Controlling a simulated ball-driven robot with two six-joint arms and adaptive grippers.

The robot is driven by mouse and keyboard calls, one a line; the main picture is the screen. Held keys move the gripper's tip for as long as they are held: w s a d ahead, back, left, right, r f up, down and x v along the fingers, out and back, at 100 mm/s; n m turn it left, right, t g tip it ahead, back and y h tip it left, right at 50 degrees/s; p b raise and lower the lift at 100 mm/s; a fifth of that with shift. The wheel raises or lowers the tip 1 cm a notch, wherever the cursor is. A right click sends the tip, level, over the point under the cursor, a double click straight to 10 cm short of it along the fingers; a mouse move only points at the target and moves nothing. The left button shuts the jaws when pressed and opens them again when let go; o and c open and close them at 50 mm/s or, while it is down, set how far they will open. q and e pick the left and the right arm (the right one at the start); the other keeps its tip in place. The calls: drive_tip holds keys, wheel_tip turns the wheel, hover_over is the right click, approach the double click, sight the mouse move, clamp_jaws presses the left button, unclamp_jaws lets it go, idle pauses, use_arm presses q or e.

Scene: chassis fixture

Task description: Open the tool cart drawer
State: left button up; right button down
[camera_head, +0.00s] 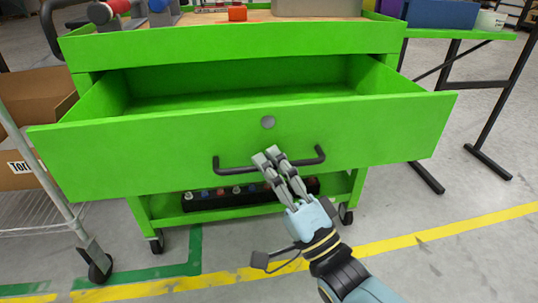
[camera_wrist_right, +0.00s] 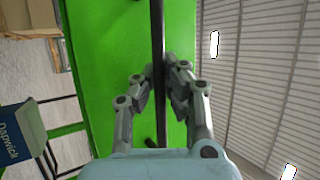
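The green tool cart drawer (camera_head: 340,139) is pulled well out of the cart in the head view, and its inside looks empty. Its black bar handle (camera_head: 235,169) runs across the lower front, below a round grey lock. My right gripper (camera_head: 268,157) is at the middle of the handle. In the right wrist view the handle (camera_wrist_right: 158,30) passes between the fingers of my right gripper (camera_wrist_right: 160,68), which are closed in on it. The exact contact at the fingertips is partly hidden. My left gripper is not in view.
The green cart (camera_head: 230,42) carries tools and a red block (camera_head: 238,14) on top. A black strip of small items (camera_head: 290,187) lies on its lower shelf. A wire rack with cardboard boxes (camera_head: 30,105) stands left, and a table frame (camera_head: 490,110) right. Floor in front is clear.

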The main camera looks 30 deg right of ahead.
drive_tip(key=shift+f, duration=0.25)
drive_tip(key=c, duration=1.6)
unclamp_jaws()
drive_tip(key=shift+r, duration=0.1)
drive_tip(key=shift+c, duration=0.2)
drive_tip(key=v, duration=1.2)
drive_tip(key=shift+s, duration=0.15)
